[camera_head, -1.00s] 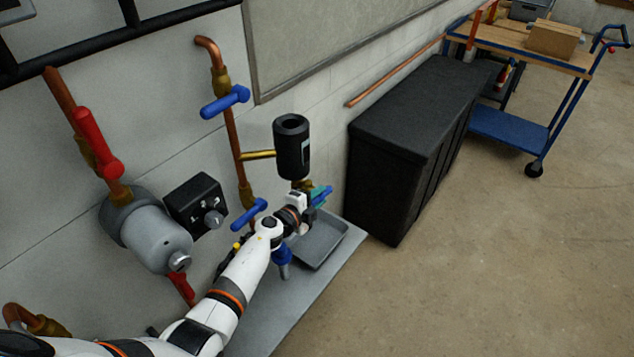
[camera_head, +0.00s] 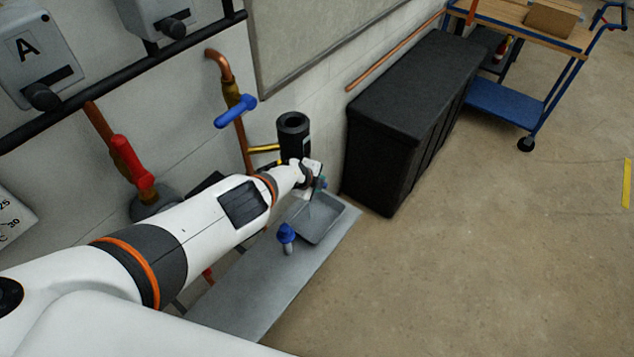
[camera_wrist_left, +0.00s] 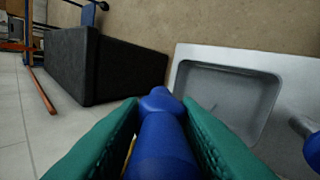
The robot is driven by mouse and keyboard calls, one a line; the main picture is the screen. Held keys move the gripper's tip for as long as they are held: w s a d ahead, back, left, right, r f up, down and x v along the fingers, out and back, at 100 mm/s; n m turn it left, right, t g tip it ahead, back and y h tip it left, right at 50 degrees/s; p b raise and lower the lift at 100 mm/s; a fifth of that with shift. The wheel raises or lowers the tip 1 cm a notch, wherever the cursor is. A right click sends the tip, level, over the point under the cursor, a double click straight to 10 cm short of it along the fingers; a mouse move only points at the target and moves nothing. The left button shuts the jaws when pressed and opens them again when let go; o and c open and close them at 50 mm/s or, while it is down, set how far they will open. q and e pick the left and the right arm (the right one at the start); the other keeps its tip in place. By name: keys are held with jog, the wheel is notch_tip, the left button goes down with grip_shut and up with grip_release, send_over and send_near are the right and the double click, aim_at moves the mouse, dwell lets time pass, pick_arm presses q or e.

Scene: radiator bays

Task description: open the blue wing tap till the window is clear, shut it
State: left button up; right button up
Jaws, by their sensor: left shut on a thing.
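The blue wing tap (camera_wrist_left: 165,135) fills the middle of the left wrist view, between the green finger pads. My left gripper (camera_head: 320,182) is shut on it, below the black cylinder (camera_head: 293,124). In the head view the tap is mostly hidden behind my wrist. The cylinder stands at the end of a brass side pipe. My wrist covers its lower part, and I cannot tell whether its window is clear. A grey tray (camera_head: 337,226) lies below the gripper and also shows in the left wrist view (camera_wrist_left: 268,95). My right gripper is not in view.
Another blue lever (camera_head: 236,112) sits on the copper pipe. A blue-topped fitting (camera_head: 287,234) stands left of the tray, over the grey shelf (camera_head: 240,305). A red lever (camera_head: 132,160) is at left. A black bin (camera_head: 415,115) stands right.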

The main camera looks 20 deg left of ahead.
pick_arm(q)
jog(key=shift+w+d+g+y+b, duration=0.15)
jog(key=shift+g+y+b, duration=0.05)
jog(key=shift+g+b, duration=0.6)
jog(key=shift+w+d+g+y+b, duration=0.1)
jog(key=shift+d+g+y+b, duration=0.1)
jog(key=shift+g+b, duration=0.6)
jog(key=shift+a+r+b, duration=0.1)
jog(key=shift+b, duration=0.75)
jog(key=shift+y, duration=0.3)
jog(key=o, duration=0.9)
jog(key=shift+o, duration=0.2)
jog(key=shift+a+r, duration=0.1)
